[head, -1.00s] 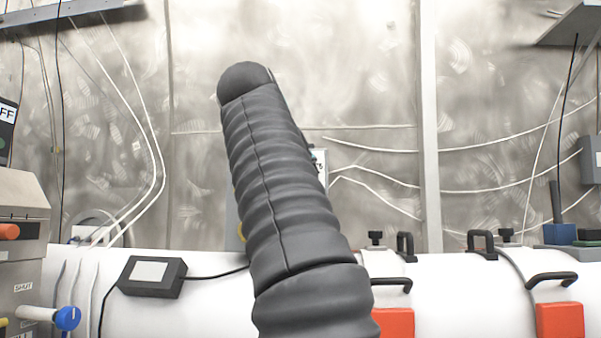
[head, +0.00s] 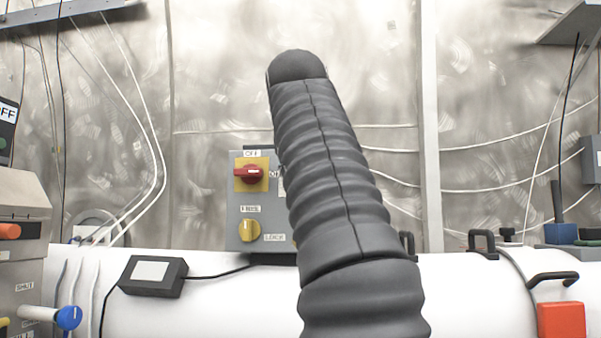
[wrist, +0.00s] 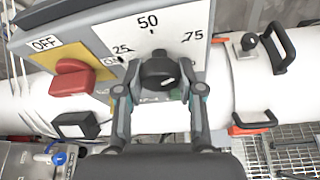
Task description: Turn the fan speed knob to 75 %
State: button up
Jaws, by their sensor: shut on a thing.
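The fan speed knob (wrist: 158,72) is black and sits on a white dial plate (wrist: 118,34) marked 25, 50 and 75. In the wrist view the 25 is at left, the 50 at the top and the 75 at upper right. My gripper (wrist: 160,90) has one finger on each side of the knob and is shut on it. A small pale mark shows at the knob's lower right; I cannot tell the exact setting. In the head view my arm hides the knob and gripper.
The grey control box (head: 238,213) also carries a red OFF switch (head: 250,173) on a yellow plate and a yellow knob (head: 249,230) below it. The red switch (wrist: 74,78) is close to my left finger. A white pipe (head: 225,300) with black handles runs below.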

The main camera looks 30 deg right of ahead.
jog(key=shift+f, duration=0.15)
dwell(0.3)
jog(key=o, duration=1.1)
jog(key=shift+o, duration=0.2)
jog(key=v, duration=0.7)
jog(key=shift+s, duration=0.2)
